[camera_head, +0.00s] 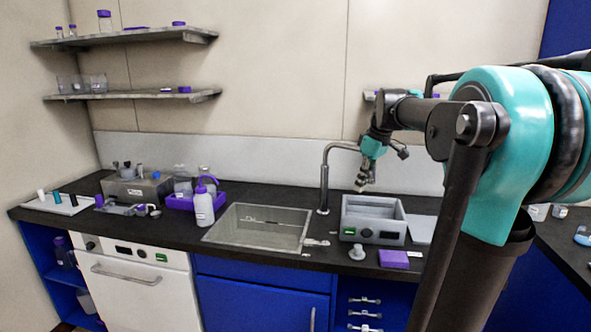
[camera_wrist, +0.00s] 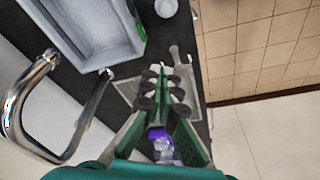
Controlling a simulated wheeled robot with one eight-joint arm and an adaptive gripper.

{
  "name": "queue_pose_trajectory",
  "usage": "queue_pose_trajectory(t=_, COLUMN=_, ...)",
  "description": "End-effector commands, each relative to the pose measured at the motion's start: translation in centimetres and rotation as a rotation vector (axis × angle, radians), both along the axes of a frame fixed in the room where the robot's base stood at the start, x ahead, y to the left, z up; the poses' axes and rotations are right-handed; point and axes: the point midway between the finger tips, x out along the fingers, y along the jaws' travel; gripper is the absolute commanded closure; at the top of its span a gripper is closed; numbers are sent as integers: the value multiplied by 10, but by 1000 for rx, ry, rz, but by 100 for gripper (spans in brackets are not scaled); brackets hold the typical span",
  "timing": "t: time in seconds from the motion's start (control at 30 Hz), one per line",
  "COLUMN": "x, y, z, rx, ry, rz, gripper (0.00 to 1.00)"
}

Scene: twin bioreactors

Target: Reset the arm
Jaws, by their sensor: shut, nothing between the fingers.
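My arm (camera_head: 400,112) reaches out from the right side of the head view, bent over the counter. My gripper (camera_head: 365,186) hangs from its end, pointing down, above the counter between the faucet and the grey open-topped box. In the wrist view my gripper (camera_wrist: 160,70) has its fingers together, with nothing held at the tips. A purple and clear item (camera_wrist: 160,142) shows behind the finger bases; it seems to lie beyond them.
The curved faucet (camera_head: 325,175) and the grey open-topped box (camera_head: 373,218) stand close to my gripper. The sink (camera_head: 258,228) is to the left. A white bottle (camera_head: 204,208) stands by a purple rack. A purple block (camera_head: 393,259) lies at the counter's front. Shelves (camera_head: 130,38) hang upper left.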

Motion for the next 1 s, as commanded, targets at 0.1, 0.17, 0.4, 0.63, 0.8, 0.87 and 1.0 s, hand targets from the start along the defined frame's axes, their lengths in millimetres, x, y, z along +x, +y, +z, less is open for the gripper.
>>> queue_pose_trajectory(t=0.1, x=-33, y=4, z=-64, rx=-13, ry=-6, rz=-168, gripper=100)
queue_pose_trajectory(t=0.17, x=-51, y=6, z=-95, rx=-16, ry=-14, rz=-254, gripper=100)
queue_pose_trajectory(t=0.4, x=-139, y=8, z=-208, rx=-2, ry=-59, rz=-587, gripper=100)
queue_pose_trajectory(t=0.63, x=-205, y=6, z=-270, rx=30, ry=-98, rz=-793, gripper=100)
queue_pose_trajectory(t=0.8, x=-220, y=4, z=-282, rx=40, ry=-108, rz=-840, gripper=100)
queue_pose_trajectory(t=0.87, x=-220, y=4, z=-282, rx=40, ry=-108, rz=-843, gripper=100)
queue_pose_trajectory(t=1.0, x=-220, y=4, z=-282, rx=40, ry=-107, rz=-842, gripper=100)
